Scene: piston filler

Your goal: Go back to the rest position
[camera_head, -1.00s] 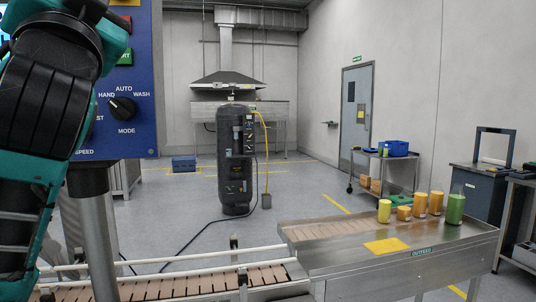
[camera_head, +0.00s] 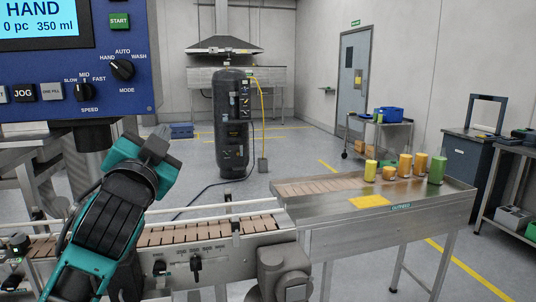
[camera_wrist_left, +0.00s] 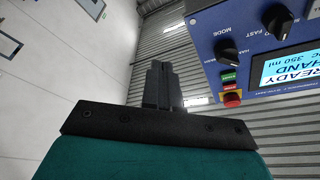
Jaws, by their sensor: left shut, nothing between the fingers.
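My left arm comes in from the lower left in the head view, in front of the conveyor. My left gripper (camera_head: 162,132) is just below the blue control panel (camera_head: 120,98), apart from its knobs as far as I can tell. In the wrist view its dark fingers (camera_wrist_left: 162,84) are shut together with nothing between them, and the control panel (camera_wrist_left: 235,48) is to their right, seen turned over. The panel's screen reads HAND and 350 ml. My right gripper is not in view.
The conveyor (camera_head: 205,230) runs behind and right of my arm to a steel outfeed table (camera_head: 330,200) with several yellow, orange and green containers (camera_head: 390,172). A dark tank (camera_head: 231,120) stands behind. Open floor lies between the tank and the trolley (camera_head: 385,130).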

